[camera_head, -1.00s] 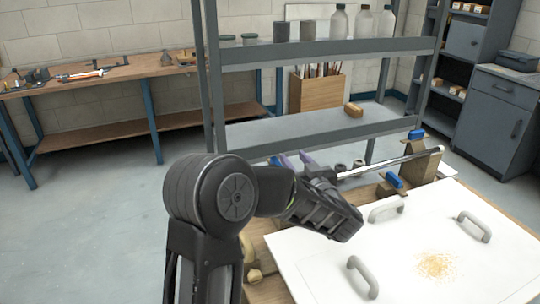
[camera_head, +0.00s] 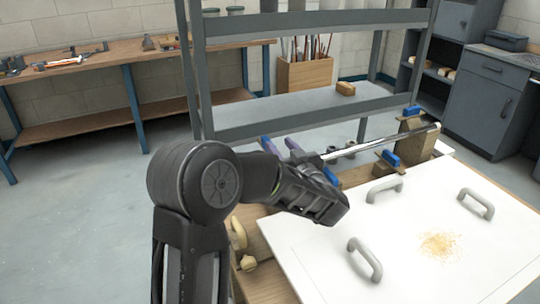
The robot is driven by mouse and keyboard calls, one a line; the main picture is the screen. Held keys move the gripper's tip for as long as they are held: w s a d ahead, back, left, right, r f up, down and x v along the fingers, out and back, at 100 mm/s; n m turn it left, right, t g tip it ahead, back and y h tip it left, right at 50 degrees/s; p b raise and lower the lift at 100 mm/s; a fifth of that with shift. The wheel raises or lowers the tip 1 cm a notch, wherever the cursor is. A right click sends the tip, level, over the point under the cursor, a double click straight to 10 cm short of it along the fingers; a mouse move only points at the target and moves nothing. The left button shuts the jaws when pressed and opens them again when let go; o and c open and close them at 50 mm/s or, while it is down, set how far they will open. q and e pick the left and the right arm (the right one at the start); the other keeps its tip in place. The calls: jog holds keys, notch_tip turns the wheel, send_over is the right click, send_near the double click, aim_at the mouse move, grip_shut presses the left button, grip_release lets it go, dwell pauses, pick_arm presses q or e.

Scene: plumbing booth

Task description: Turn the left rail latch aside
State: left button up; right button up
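My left gripper (camera_head: 316,194) is at the centre, over the back left of the white panel (camera_head: 310,262). Its fingertips are not clear, so I cannot tell whether it is open or shut. A shiny metal pipe (camera_head: 385,142) runs from behind it to the right. A blue latch-like piece (camera_head: 268,146) and a purple one (camera_head: 293,146) stand behind my gripper; a small blue piece (camera_head: 331,176) shows beside it. Another blue piece (camera_head: 391,159) sits on a block in front of the pipe, and one (camera_head: 413,110) lies behind it. Which is the left rail latch is unclear. My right gripper is out of view.
The white panel carries grey handles (camera_head: 365,258) and a patch of brown grains (camera_head: 438,246). A brown block (camera_head: 413,130) stands near the pipe's right end. A grey metal shelf (camera_head: 300,108) rises behind the bench. A wooden workbench (camera_head: 90,72) is at back left.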

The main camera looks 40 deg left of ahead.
pick_arm(q)
notch_tip(320, 180, down, 4)
jog(key=b, duration=0.3)
jog(key=shift+f, duration=0.2)
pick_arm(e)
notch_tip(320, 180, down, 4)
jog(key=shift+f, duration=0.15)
pick_arm(q)
jog(key=shift+r, duration=0.1)
jog(key=shift+w+a+p, duration=0.35)
jog(key=shift+a+p, duration=0.25)
jog(key=shift+a, duration=0.05)
jog(key=p+x, duration=0.3)
jog(key=x, duration=0.2)
jog(key=shift+w+a+p, duration=0.4)
jog(key=shift+a, duration=0.15)
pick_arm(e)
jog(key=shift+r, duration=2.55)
pick_arm(q)
jog(key=shift+c, duration=0.4)
grip_shut()
